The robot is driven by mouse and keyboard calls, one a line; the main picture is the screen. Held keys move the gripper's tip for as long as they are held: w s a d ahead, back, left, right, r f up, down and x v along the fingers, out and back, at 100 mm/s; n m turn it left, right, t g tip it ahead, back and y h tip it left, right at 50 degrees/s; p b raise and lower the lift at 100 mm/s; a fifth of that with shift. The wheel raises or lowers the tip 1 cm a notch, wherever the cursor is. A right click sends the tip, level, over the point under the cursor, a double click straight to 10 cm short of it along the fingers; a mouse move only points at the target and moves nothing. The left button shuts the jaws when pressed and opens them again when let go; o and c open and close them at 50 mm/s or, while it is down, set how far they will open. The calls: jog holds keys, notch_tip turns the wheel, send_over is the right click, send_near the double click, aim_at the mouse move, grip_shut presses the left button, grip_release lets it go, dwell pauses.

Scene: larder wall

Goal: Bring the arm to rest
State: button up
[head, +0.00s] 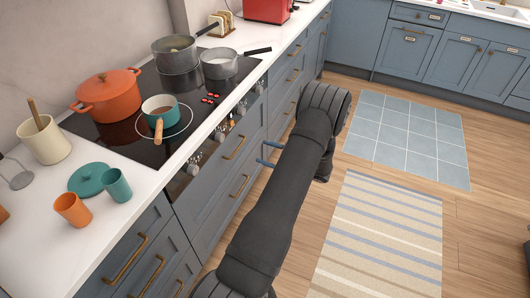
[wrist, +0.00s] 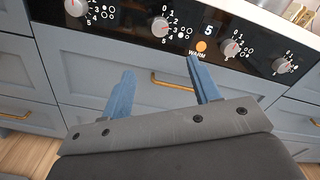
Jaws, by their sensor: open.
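My gripper (wrist: 158,94) has two blue fingers spread apart with nothing between them. In the wrist view it faces the grey-blue drawer front below the stove's control panel (wrist: 180,30). In the head view my gripper (head: 267,153) shows as two blue fingers pointing left toward the cabinet fronts, beside my dark arm. My arm reaches from the bottom of the head view up past the middle, over the floor in front of the cabinets. I cannot tell the exact gap between the fingertips and the drawer front.
The black cooktop (head: 135,128) holds an orange pot (head: 107,94), a teal saucepan (head: 160,110) and two grey pans. Drawer handles (wrist: 172,84) stick out near the fingers.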

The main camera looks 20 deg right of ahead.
aim_at(223, 138)
jog(key=shift+a, duration=0.1)
jog(key=x, duration=1.7)
jog(key=shift+w+a+f, duration=0.1)
jog(key=shift+w, duration=0.1)
jog(key=shift+a, duration=0.15)
jog(key=shift+n, duration=0.7)
jog(key=n, duration=1)
jog(key=shift+s+d+n, duration=0.3)
jog(key=shift+s+d, duration=0.2)
jog(key=shift+d, duration=0.15)
dwell(0.7)
dwell(1.3)
